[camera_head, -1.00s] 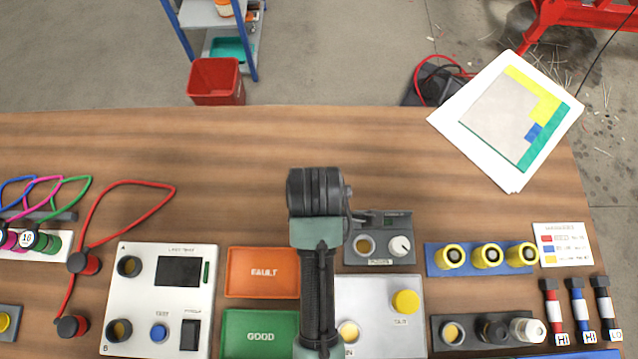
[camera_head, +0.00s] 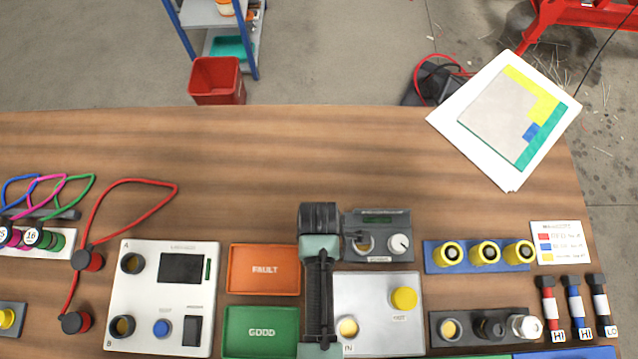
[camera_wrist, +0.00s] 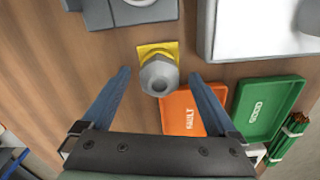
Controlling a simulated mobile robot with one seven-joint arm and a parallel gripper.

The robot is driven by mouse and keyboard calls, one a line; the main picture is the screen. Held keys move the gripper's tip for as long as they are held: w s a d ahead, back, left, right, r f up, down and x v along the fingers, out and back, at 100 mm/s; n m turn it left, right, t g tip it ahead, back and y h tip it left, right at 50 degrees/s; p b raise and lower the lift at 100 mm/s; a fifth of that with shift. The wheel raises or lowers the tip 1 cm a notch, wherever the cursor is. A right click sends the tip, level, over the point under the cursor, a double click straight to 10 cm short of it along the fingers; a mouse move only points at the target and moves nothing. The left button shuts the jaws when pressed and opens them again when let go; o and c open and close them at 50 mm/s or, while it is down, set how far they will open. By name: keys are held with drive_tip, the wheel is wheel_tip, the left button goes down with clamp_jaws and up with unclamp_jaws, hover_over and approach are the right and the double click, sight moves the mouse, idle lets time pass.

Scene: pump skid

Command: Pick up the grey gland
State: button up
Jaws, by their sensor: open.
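The grey gland (camera_wrist: 159,75) shows in the wrist view as a grey hexagonal, rounded fitting by a small yellow square (camera_wrist: 157,49) on the wooden bench. My gripper (camera_wrist: 158,75) is open, with one blue-grey finger on each side of the gland in the picture. Gaps show between the gland and both fingers; I cannot tell the height left between them. In the head view my arm covers this spot, so the gland and the fingertips are hidden there.
The orange FAULT tray (camera_head: 264,270) and green GOOD tray (camera_head: 261,331) lie left of my arm. A dark unit with a knob (camera_head: 378,237) and a silver box (camera_head: 377,300) stand close on the right. The bench behind (camera_head: 250,150) is clear.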

drive_tip(key=shift+f, duration=0.2)
clamp_jaws()
idle(0.4)
drive_tip(key=shift+r, duration=0.1)
wheel_tip(320, 180, up, 10)
drive_tip(key=shift+f, duration=0.1)
idle(0.3)
